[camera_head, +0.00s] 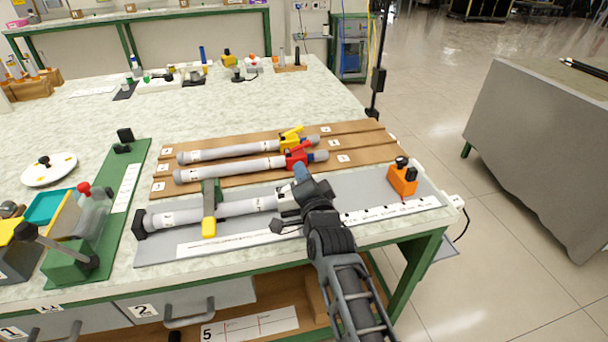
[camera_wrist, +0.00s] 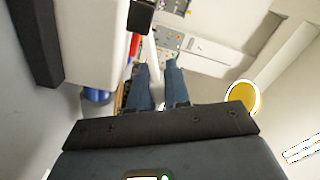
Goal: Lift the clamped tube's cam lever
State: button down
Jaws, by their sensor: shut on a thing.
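The clamped tube (camera_head: 240,209) is a pale grey rod lying on a grey board at the bench front. A green toggle clamp (camera_head: 209,195) with a yellow end crosses over it, and a black block is at its left end. My gripper (camera_head: 299,173) is at the pale collar (camera_head: 286,200) on the tube's right part. In the wrist view my gripper's blue-grey fingers (camera_wrist: 158,72) are close together beside a large pale body. They are shut on the cam lever, which is mostly hidden by the fingers and wrist.
Two more grey tubes lie behind on a wooden rack, one with a yellow lever (camera_head: 291,138), one with a red lever (camera_head: 299,154). An orange block (camera_head: 402,180) stands to the right. A green fixture (camera_head: 100,215) stands left. A yellow disc (camera_wrist: 243,96) shows in the wrist view.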

aim_at(279, 191)
jog(key=r+n, duration=0.1)
jog(key=a+r+n+p, duration=0.1)
jog(key=n, duration=0.1)
jog(key=shift+s+a, duration=0.15)
jog(key=shift+s, duration=0.05)
jog(key=n, duration=0.1)
jog(key=a+n, duration=0.1)
jog(key=n, duration=0.1)
jog(key=shift+s+a+r+p, duration=0.1)
jog(key=shift+s+r+p, duration=0.1)
jog(key=shift+r+p, duration=0.15)
jog(key=n, duration=0.1)
jog(key=a+n, duration=0.1)
jog(key=shift+s+a+r+n+b, duration=0.1)
jog(key=shift+s+r+n+b, duration=0.15)
jog(key=shift+n+b, duration=0.15)
jog(key=shift+s+a+r+n+b, duration=0.15)
jog(key=shift+a+n+b, duration=0.4)
jog(key=shift+n, duration=0.4)
jog(key=shift+s+a+n+b, duration=0.1)
jog(key=shift+a+n+b, duration=0.25)
jog(key=shift+n+b, duration=0.5)
jog(key=c, duration=1.4)
grip_release()
jog(key=shift+a, duration=0.1)
jog(key=shift+c, duration=0.2)
